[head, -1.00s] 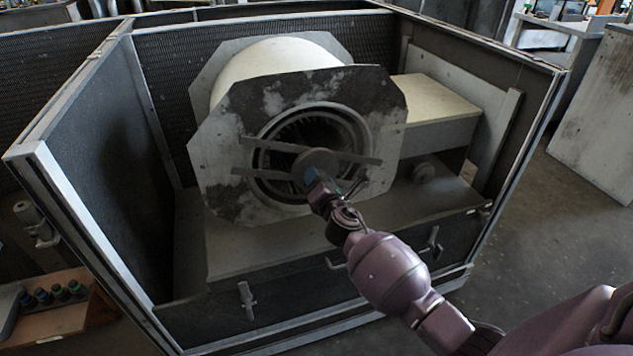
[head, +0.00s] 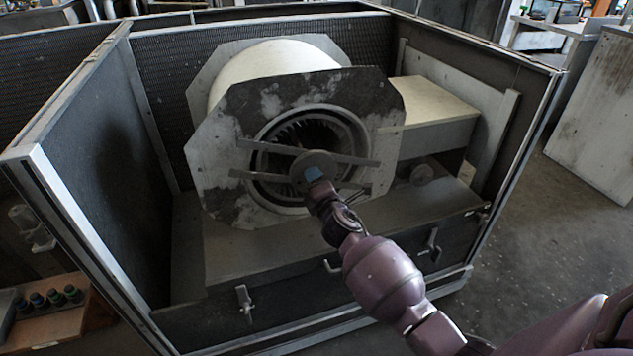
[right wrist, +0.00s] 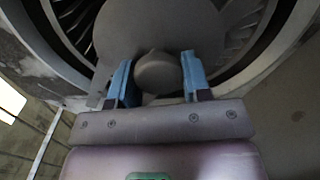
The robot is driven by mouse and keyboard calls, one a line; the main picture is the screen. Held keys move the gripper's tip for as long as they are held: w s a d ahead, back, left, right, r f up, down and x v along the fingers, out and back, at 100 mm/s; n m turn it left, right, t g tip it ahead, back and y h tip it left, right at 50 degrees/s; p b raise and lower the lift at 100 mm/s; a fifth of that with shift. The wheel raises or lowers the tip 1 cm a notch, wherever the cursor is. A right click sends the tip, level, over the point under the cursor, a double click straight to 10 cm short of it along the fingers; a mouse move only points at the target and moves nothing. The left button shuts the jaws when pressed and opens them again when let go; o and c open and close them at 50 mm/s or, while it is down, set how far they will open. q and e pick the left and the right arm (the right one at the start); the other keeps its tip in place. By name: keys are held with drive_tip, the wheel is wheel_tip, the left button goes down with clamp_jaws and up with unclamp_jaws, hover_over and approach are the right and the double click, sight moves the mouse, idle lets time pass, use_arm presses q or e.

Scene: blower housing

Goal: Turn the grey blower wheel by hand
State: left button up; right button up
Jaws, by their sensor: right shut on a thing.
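The grey blower wheel (head: 296,134) shows as a ring of dark vanes inside the round inlet of the mottled housing plate (head: 218,165). Two flat bars cross the inlet and carry a grey disc (head: 309,161) at its middle. My right gripper (head: 314,174) is in front of that disc. In the right wrist view its two blue fingers (right wrist: 158,80) are shut on a round grey hub (right wrist: 158,72) that stands out before the disc. Vanes (right wrist: 76,22) show behind it. My gripper hides part of the disc and inlet in the head view. My left gripper is out of view.
The housing stands in an open-topped metal frame with dark side panels (head: 100,140) and a low front panel (head: 300,292) with latches. A cream box duct (head: 432,98) joins at the right. A tray with several dark bottles (head: 55,298) is at the lower left. Floor at the right is clear.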

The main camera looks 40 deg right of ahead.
drive_tip(key=shift+f, duration=0.1)
drive_tip(key=o, duration=1.2)
drive_tip(key=shift+o, duration=0.2)
drive_tip(key=shift+s+a, duration=0.1)
use_arm(q)
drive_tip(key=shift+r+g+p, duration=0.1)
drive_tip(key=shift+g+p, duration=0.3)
drive_tip(key=shift+p, duration=0.45)
use_arm(e)
drive_tip(key=v, duration=1)
drive_tip(key=shift+s, duration=0.3)
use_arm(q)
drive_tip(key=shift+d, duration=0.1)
